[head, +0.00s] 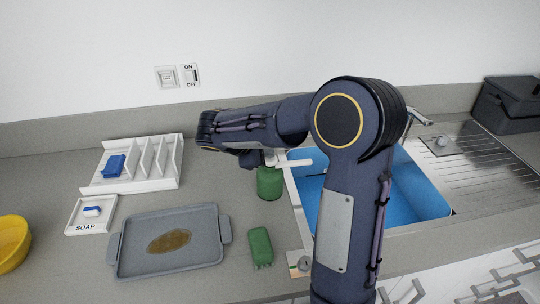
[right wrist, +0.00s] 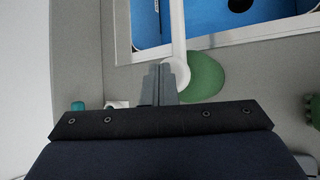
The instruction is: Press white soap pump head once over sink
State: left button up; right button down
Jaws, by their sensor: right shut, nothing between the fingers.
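A green soap bottle (head: 269,184) stands upright on the counter at the left edge of the blue sink (head: 415,190). Its white pump head (head: 293,163) has a long spout that reaches over the sink rim. In the right wrist view, the white pump head (right wrist: 178,68) and the green bottle (right wrist: 207,75) lie just beyond and right of the fingertips. My right gripper (right wrist: 160,72) is shut and empty, its tips beside or over the pump head; I cannot tell whether they touch. In the head view, my right arm partly hides the gripper and the sink. My left gripper is out of view.
A grey tray (head: 205,248) with a brown stain, a small green object (head: 260,246), a white soap dish (head: 75,222) and a white rack (head: 165,178) are on the left counter. A faucet (head: 418,117) stands behind the sink. A dark box (head: 510,105) is at far right.

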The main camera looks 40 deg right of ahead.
aim_at(267, 160)
jog(key=shift+r+p, duration=0.55)
jog(key=shift+r, duration=0.35)
jog(key=shift+r, duration=0.1)
notch_tip(267, 160, up, 5)
jog(key=p, duration=0.4)
dwell(0.4)
